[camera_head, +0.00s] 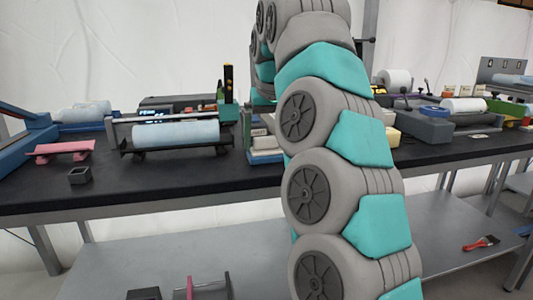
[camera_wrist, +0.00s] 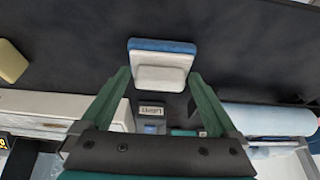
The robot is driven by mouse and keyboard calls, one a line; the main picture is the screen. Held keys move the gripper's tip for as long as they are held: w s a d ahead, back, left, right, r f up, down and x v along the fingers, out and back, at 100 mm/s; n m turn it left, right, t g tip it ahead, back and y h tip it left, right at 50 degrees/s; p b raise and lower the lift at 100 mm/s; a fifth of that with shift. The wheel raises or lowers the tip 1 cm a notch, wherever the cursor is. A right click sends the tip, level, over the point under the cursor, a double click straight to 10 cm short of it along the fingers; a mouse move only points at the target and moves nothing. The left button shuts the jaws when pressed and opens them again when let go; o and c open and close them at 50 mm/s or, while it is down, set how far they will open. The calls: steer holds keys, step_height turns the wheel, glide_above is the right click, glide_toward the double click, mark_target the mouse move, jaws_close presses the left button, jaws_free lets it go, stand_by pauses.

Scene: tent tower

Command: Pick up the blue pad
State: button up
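A blue pad (camera_wrist: 163,45) shows in the wrist view as a blue edge along the far side of a white block (camera_wrist: 158,76). The two are in contact, and the rest of the pad is hidden by the white block. My gripper (camera_wrist: 160,80) has its two green fingers spread, one on each side of the white block, with nothing held between them. I cannot tell the height of the fingertips above the block. In the head view, my arm covers the middle and hides most of this area of the table.
The black table (camera_head: 100,185) also holds a pale blue roll (camera_head: 176,133) on a rack, a pink stand (camera_head: 63,150) and a small dark block (camera_head: 80,175). A label block (camera_wrist: 152,112) lies close behind the white block. Bare tabletop surrounds the pad's far side.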

steer(key=c, duration=1)
